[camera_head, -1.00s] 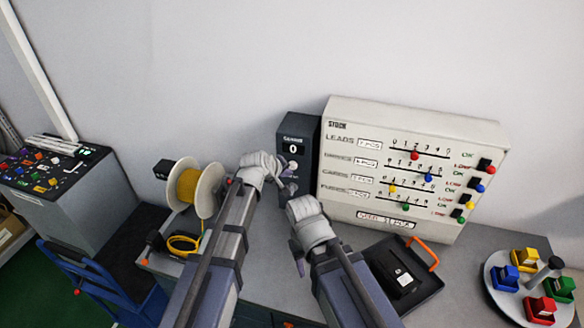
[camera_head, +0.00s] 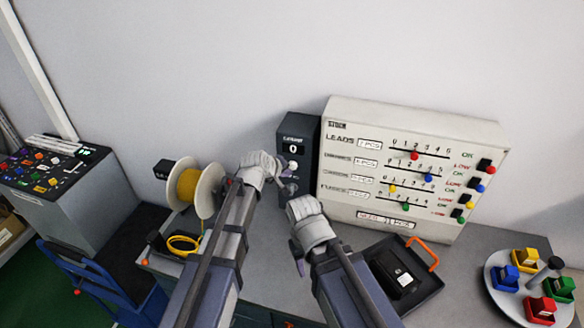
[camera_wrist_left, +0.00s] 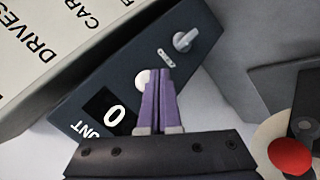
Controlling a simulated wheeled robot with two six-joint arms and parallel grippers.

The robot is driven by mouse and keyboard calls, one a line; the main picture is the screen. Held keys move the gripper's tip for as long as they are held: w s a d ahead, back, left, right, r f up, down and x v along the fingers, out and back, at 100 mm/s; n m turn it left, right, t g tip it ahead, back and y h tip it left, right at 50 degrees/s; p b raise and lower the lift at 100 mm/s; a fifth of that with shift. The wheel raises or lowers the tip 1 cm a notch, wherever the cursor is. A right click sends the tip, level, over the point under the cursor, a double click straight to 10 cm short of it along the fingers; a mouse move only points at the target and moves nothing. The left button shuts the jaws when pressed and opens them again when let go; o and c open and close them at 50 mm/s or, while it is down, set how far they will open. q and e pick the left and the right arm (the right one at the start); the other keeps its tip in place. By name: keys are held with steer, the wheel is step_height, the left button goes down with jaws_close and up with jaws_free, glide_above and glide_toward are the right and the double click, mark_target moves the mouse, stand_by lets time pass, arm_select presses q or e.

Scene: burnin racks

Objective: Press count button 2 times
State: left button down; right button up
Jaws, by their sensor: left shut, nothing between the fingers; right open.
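The dark counter box (camera_head: 297,130) stands at the back, left of the white stock board, and its display (camera_head: 293,148) reads 0. A round white button (camera_head: 293,165) sits below the display. My left gripper (camera_head: 285,184) is shut and empty at the box's front. In the left wrist view, its purple fingers (camera_wrist_left: 160,78) overlap the white button (camera_wrist_left: 143,80) and hide part of it; whether they touch it I cannot tell. The display (camera_wrist_left: 112,113) also reads 0 there. My right gripper (camera_head: 298,258) is open, lower and nearer, away from the box.
The white stock board (camera_head: 415,165) with coloured sliders is right of the box. A yellow wire spool (camera_head: 189,186) stands left of my left gripper. A black tray (camera_head: 424,283) and a round tray of coloured bins (camera_head: 504,302) lie right. A grey knob (camera_wrist_left: 186,40) is on the box.

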arm_select(q)
steer(key=shift+w+d, duration=0.15)
steer(key=shift+w, duration=0.3)
steer(key=shift+w+d, duration=0.15)
steer(key=shift+w, duration=0.3)
stand_by(0.9)
steer(key=shift+s, duration=0.1)
steer(key=shift+s+a, duration=0.3)
steer(key=shift+s, duration=0.5)
steer(key=s, duration=0.1)
steer(key=s+a, duration=0.1)
steer(key=s, duration=0.2)
steer(key=shift+s+a, duration=0.3)
steer(key=shift+s, duration=0.1)
stand_by(0.6)
